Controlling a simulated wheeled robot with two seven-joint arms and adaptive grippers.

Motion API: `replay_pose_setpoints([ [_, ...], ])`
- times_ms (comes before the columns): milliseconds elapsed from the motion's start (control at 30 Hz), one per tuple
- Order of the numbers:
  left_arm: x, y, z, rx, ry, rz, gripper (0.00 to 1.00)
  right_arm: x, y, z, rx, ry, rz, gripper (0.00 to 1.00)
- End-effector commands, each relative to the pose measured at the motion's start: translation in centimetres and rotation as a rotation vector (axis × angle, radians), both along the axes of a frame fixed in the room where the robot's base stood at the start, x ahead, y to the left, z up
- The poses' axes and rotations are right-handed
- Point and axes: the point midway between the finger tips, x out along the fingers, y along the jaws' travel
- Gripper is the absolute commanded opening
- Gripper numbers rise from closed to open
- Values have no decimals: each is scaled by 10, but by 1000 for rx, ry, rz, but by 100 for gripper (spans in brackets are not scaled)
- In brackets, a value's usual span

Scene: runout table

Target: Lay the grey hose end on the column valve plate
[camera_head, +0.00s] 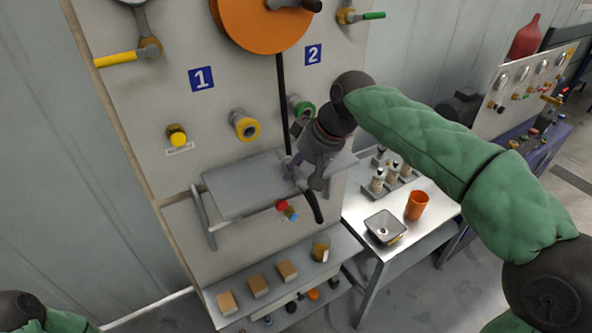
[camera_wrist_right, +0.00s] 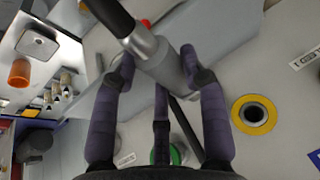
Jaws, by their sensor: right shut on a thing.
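My right gripper (camera_head: 308,178) is at the right part of a grey shelf-like plate (camera_head: 235,190) on the panel. It is shut on the grey hose end (camera_wrist_right: 160,62), which shows between its fingers in the wrist view. A black hose (camera_head: 283,100) hangs from the orange reel down to the gripper, and a black length curves out below it. In the wrist view the plate (camera_wrist_right: 225,35) lies behind the hose end; I cannot tell whether they touch. No part is marked as the column valve plate. My left gripper is out of view; only my left arm shows at the lower left.
The orange reel (camera_head: 262,20), a yellow-ringed port (camera_head: 245,126) and a green-ringed port (camera_head: 302,107) are on the panel. Red and blue knobs (camera_head: 288,210) are below the plate. A lower shelf (camera_head: 280,290) holds wooden blocks. A side table holds an orange cup (camera_head: 416,205).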

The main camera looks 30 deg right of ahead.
Motion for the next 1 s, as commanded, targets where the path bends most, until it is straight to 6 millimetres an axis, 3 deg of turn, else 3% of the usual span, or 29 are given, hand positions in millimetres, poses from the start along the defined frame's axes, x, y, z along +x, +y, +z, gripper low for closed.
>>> replay_pose_setpoints([
  [600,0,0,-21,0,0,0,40,-2,-22,-22,0,-3,-2,0],
  [1000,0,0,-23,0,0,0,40,-3,-26,-25,0,-3,0,0],
])
